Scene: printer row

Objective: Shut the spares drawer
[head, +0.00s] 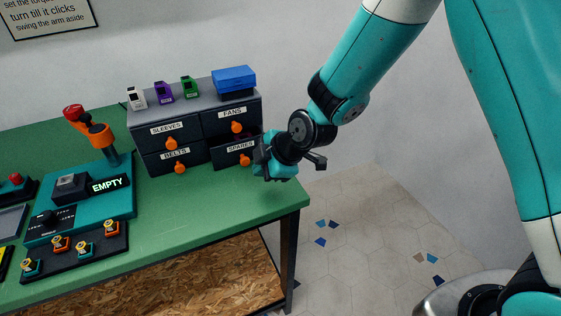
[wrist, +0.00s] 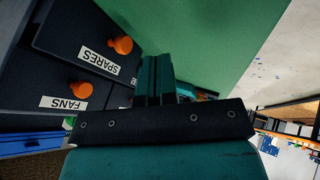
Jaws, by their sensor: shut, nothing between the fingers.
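The spares drawer (head: 232,155) is the lower right drawer of a dark cabinet (head: 137,125) on the green bench. It has a white SPARES label and an orange knob (head: 245,160). Its front stands a little forward of the FANS drawer above, with a narrow dark gap over its top edge. My gripper (head: 272,168) is just right of and in front of this drawer, covering its right end. In the wrist view the fingers (wrist: 155,80) are together and empty, beside the spares drawer (wrist: 85,38) and its knob (wrist: 120,45). I cannot tell whether they touch it.
The FANS (head: 218,122), SLEEVES (head: 153,140) and BELTS (head: 160,162) drawers look closed. A blue box (head: 233,80) and several small coloured items sit on the cabinet. A teal device (head: 100,205) reading EMPTY stands at left. The green bench top (head: 215,210) is clear in front.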

